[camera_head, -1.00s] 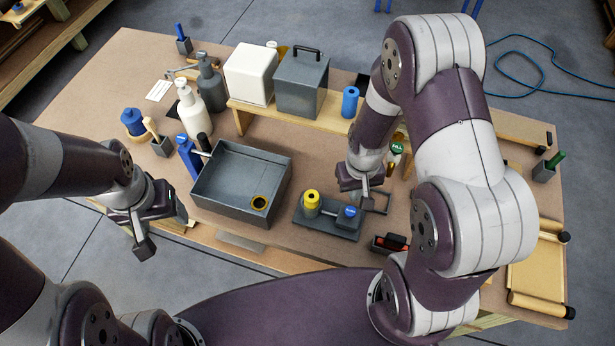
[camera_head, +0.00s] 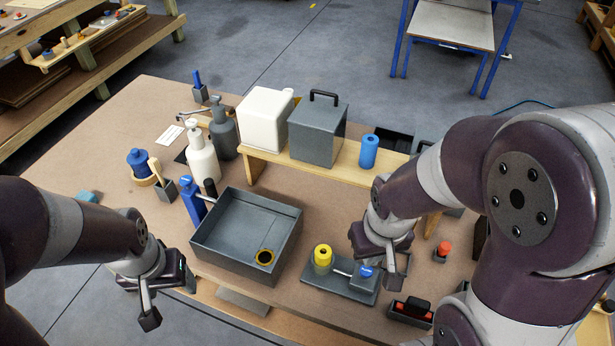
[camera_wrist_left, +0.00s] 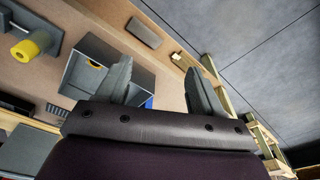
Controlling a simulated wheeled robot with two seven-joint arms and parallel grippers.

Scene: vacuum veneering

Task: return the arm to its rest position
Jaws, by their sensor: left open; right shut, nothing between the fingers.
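My left gripper (camera_head: 148,312) hangs open and empty off the table's front edge, left of the grey open box. Its two spread fingers also show in the left wrist view (camera_wrist_left: 160,80), with nothing between them. My right gripper (camera_head: 394,278) is shut and empty, pointing down just right of the grey fixture (camera_head: 318,284) with a yellow knob (camera_head: 322,256) and a blue-topped block (camera_head: 366,274). I cannot tell whether it touches the fixture. My right arm covers the right part of the table.
The grey open box (camera_head: 222,258) stands at the front middle. White (camera_head: 203,160) and dark (camera_head: 223,132) bottles stand behind it. A wooden shelf (camera_head: 262,168) carries a white canister (camera_head: 265,120), a grey box (camera_head: 318,135) and a blue roll (camera_head: 369,150). Bare tabletop lies behind the fixture.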

